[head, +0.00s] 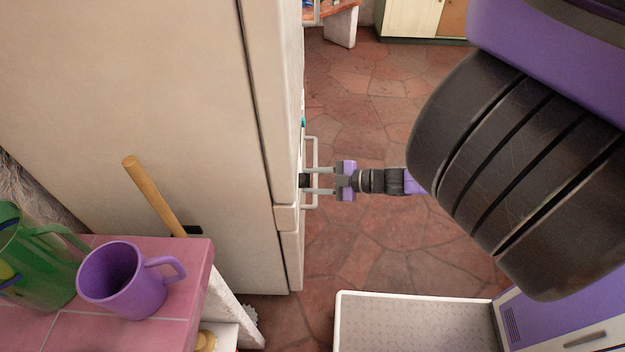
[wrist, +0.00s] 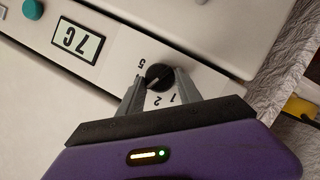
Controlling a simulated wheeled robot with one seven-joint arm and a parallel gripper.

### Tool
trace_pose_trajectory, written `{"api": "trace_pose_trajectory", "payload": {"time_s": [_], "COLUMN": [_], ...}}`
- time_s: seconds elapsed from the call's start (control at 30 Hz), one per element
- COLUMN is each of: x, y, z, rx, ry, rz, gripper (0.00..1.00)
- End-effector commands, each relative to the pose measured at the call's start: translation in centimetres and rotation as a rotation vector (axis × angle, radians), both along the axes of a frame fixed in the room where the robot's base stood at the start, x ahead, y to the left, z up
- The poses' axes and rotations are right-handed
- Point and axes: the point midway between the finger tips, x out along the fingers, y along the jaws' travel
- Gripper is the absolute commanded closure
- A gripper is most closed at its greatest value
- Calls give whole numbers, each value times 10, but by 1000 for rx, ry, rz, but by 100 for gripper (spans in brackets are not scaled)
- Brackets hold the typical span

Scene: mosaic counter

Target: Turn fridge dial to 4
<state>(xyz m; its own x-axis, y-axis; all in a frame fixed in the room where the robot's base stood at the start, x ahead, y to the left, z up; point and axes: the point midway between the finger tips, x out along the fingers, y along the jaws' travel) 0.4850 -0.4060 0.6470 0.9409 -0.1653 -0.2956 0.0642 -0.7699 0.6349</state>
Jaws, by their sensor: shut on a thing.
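The fridge dial (wrist: 159,75) is a small round black knob with a pale pointer mark, on the fridge's (head: 180,80) white front panel. In the wrist view the printed numbers appear turned over; 5, 2 and 1 show around the knob. The pointer mark points to the lower left, between 5 and 2; numbers there are hidden by my left finger. My gripper (head: 312,181) has its two grey fingers on either side of the dial and is shut on it, as also seen in the wrist view (wrist: 159,84). In the head view the dial is a small dark spot between the fingertips.
A display (wrist: 77,41) reading 7C and a teal button (wrist: 32,9) are on the same panel. A pale handle (head: 315,145) stands out beside my gripper. A purple mug (head: 120,282) and green jug (head: 40,265) stand on the pink counter (head: 190,262). Stone floor lies open right of the fridge.

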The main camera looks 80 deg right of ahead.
Motion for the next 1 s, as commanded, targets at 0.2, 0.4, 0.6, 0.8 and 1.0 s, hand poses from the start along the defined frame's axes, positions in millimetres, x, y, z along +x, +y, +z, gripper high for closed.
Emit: {"api": "trace_pose_trajectory", "payload": {"time_s": [0.2, 0.4, 0.6, 0.8, 1.0], "x": [-1, 0, 0, -1, 0], "y": [-1, -3, -5, -6, -6], "z": [3, 3, 2, 2, 2], "rx": [139, 301, 447, 555, 615], "ry": [18, 32, 44, 52, 55], "rz": [4, 3, 3, 1, 1], "gripper": [99, 99, 99, 99, 99]}}
